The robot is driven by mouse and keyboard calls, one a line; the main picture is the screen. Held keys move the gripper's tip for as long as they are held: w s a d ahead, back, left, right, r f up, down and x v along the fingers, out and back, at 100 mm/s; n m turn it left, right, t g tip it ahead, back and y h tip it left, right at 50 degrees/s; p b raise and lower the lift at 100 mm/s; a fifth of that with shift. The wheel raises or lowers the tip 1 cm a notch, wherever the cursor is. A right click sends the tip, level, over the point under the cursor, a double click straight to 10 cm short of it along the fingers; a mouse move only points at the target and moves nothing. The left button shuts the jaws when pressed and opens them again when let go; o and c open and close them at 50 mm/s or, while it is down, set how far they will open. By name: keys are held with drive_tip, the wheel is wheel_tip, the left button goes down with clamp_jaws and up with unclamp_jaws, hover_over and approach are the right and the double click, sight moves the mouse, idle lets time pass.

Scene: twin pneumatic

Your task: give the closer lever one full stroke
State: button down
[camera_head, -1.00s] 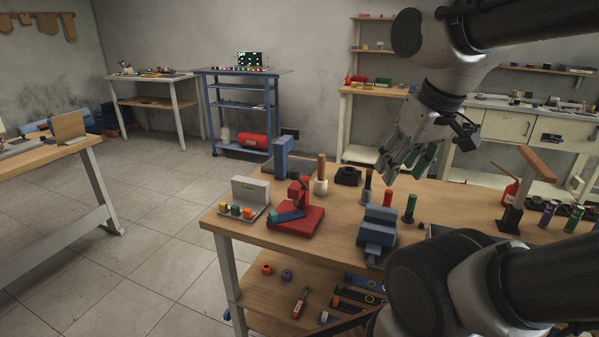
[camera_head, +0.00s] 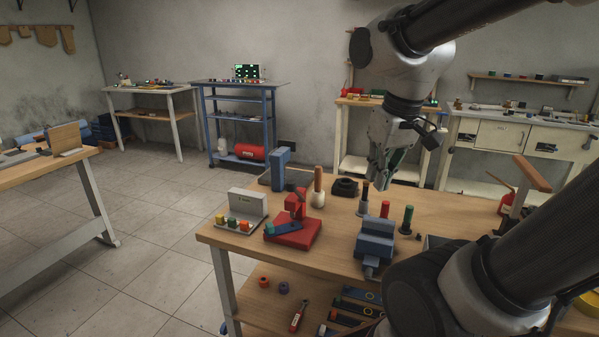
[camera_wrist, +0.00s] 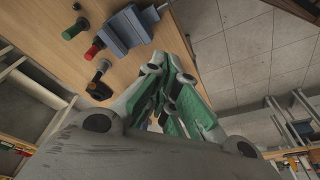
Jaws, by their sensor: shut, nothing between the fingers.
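My gripper (camera_head: 380,180) is shut and empty, in the air above the back of the wooden workbench (camera_head: 335,245). In the wrist view its green-padded fingers (camera_wrist: 178,105) are together. Upright handles stand below and near it: a dark one (camera_head: 363,200), a red-topped one (camera_head: 385,209) and a green-topped one (camera_head: 407,217). They also show in the wrist view as a black piece (camera_wrist: 100,84), a red cylinder (camera_wrist: 93,50) and a green cylinder (camera_wrist: 74,30). My gripper appears apart from them. I cannot tell which piece is the closer lever.
A blue vise (camera_head: 374,246) stands at the bench's front. A red press (camera_head: 294,225), a grey button box (camera_head: 241,212), a blue column (camera_head: 279,168) and a wooden-handled tool (camera_head: 318,188) stand left. A wooden-topped post (camera_head: 530,174) stands right. Floor is clear at left.

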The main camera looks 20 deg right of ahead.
drive_tip(key=w+a+r+m+g, duration=0.1)
drive_tip(key=w+m, duration=0.4)
drive_tip(key=w, duration=0.5)
drive_tip(key=w+a+r+m+g, duration=0.1)
drive_tip(key=w+a+r+m, duration=0.3)
drive_tip(key=w, duration=0.6)
drive_tip(key=shift+w+a+r+m+g+y, duration=0.25)
drive_tip(key=shift+a+m+g+y, duration=0.1)
drive_tip(key=shift+m, duration=0.65)
drive_tip(key=shift+f, duration=0.15)
hover_over(298, 194)
drive_tip(key=d, duration=0.1)
wheel_tip(298, 194, down, 11)
drive_tip(key=shift+w+r, duration=0.15)
drive_tip(key=shift+r, duration=0.05)
